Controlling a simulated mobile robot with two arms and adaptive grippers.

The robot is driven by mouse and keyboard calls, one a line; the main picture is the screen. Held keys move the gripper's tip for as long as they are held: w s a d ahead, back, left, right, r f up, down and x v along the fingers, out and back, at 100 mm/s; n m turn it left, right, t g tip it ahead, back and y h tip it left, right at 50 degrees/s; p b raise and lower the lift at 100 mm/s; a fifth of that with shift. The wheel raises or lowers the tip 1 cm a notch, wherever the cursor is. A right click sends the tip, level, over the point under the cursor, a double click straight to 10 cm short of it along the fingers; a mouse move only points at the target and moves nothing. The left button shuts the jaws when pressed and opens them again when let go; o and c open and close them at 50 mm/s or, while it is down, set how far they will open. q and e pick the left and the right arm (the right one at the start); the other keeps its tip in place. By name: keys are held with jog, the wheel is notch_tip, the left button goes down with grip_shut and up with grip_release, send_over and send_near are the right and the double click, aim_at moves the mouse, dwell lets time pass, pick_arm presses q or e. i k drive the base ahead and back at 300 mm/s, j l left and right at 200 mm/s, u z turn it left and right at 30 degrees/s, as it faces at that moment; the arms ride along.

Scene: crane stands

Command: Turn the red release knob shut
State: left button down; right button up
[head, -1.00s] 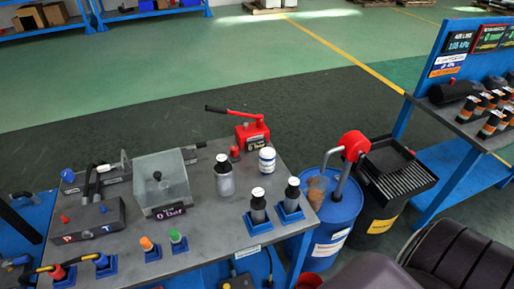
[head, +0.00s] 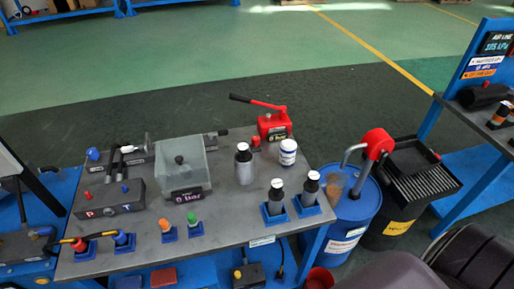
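A red hand pump (head: 273,126) with a red lever and black grip stands at the back edge of the grey bench top (head: 225,218). The lever points to the left. A small red knob (head: 256,141) shows at the pump's left front side; it is too small to tell how far it is turned. Another small red knob (head: 87,195) sits on a dark block with P and T marks at the left of the bench. Neither of my grippers is in view.
Several bottles, a clear box (head: 182,168) with a 0 bar display, and blue holders stand on the bench. A blue drum (head: 355,215) and black waste bin (head: 405,200) are to its right. Green floor behind the bench is open.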

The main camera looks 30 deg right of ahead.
aim_at(255, 139)
jog(key=k+l+z, duration=0.15)
jog(key=l, duration=0.25)
jog(key=l+z, duration=0.1)
jog(key=l, duration=0.3)
jog(key=k+l+z, duration=0.15)
jog(key=l, duration=0.25)
